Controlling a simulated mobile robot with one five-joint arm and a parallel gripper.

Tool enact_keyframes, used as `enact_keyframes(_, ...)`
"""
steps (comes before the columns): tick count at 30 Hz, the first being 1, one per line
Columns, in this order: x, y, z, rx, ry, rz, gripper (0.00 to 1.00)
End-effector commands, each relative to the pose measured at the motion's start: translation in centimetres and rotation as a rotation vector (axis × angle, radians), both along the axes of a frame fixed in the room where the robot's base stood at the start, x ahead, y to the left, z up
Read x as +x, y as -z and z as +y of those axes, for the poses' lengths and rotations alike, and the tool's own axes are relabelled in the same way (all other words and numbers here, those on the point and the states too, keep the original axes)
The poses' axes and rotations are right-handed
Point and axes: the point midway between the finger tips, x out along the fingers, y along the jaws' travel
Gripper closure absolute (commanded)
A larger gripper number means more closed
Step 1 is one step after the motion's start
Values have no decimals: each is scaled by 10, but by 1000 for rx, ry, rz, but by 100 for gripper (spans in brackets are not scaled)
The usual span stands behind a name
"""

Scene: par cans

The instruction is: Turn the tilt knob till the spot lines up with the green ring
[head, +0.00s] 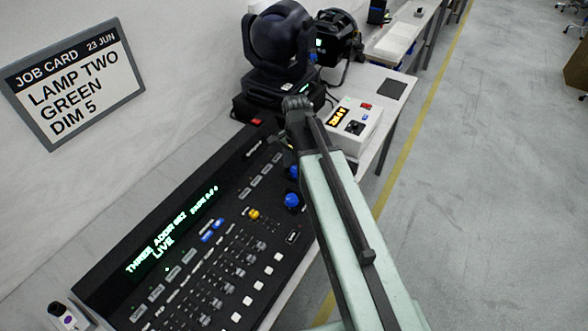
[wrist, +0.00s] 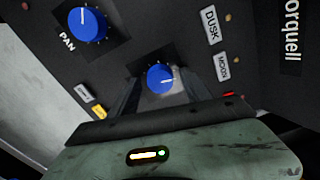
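In the wrist view, a blue knob (wrist: 160,78) with a white pointer line sits between the two dark fingers of my gripper (wrist: 163,90). The fingers stand apart, one on each side of the knob, and I see no clear contact. The knob's own label is hidden. A second blue knob (wrist: 87,24), labelled PAN, is at the upper left. In the head view, two blue knobs (head: 292,172) show on the console beside my arm; my fingertips are hidden there. The spot and the green ring show in neither view.
The black lighting console (head: 190,215) has faders, buttons and a lit display. Behind it stand a dark moving-head lamp (head: 285,45) and a white box (head: 352,125) with a lit readout. A job card (head: 75,80) hangs on the wall.

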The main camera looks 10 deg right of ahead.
Motion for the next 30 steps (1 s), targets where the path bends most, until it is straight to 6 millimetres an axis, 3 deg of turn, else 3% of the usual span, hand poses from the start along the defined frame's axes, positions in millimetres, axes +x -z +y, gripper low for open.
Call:
enact_keyframes(1, 0, 0, 0, 0, 0, 0, 60)
enact_keyframes(5, 0, 0, 0, 0, 0, 0, 96)
enact_keyframes(6, 0, 0, 0, 0, 0, 0, 100)
enact_keyframes(7, 0, 0, 7, 1, 1, 1, 100)
enact_keyframes(30, 2, 0, -3, -5, -1, -5, 100)
